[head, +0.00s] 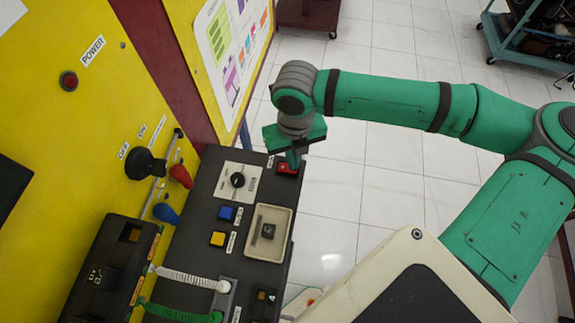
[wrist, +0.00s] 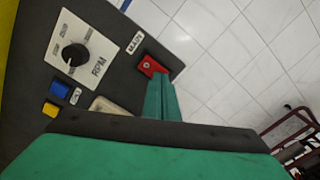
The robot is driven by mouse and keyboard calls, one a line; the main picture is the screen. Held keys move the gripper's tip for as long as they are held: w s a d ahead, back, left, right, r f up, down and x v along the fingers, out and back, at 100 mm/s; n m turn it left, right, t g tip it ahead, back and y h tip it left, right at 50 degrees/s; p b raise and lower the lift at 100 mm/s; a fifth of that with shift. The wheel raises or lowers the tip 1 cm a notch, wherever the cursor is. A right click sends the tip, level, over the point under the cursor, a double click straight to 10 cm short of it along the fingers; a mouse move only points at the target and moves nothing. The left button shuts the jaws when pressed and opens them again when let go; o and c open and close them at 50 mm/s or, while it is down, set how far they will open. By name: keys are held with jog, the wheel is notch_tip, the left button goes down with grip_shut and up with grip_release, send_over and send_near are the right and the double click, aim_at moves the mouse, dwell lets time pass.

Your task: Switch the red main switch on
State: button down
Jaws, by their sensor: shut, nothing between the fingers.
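The red main switch (head: 284,170) is at the far right corner of the black control panel (head: 205,188) in the head view. In the wrist view the red switch (wrist: 149,66) sits beside a white label reading MAIN. My gripper (head: 293,161) is shut and empty, its fingers pointing down at the switch. In the wrist view the green fingertips (wrist: 158,78) overlap the lower right part of the switch and hide some of it. I cannot tell whether they touch it, or which position the switch is in.
A black RPM knob (head: 237,180) and blue (head: 226,213) and yellow (head: 217,239) buttons share the panel, with a beige tray (head: 284,222) near them. A yellow board (head: 70,130) rises at left. White tiled floor (head: 370,175) lies open to the right.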

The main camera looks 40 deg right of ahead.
jog(key=shift+f, duration=0.6)
dwell(0.3)
jog(key=shift+r, duration=0.1)
notch_tip(320, 180, up, 7)
dwell(0.9)
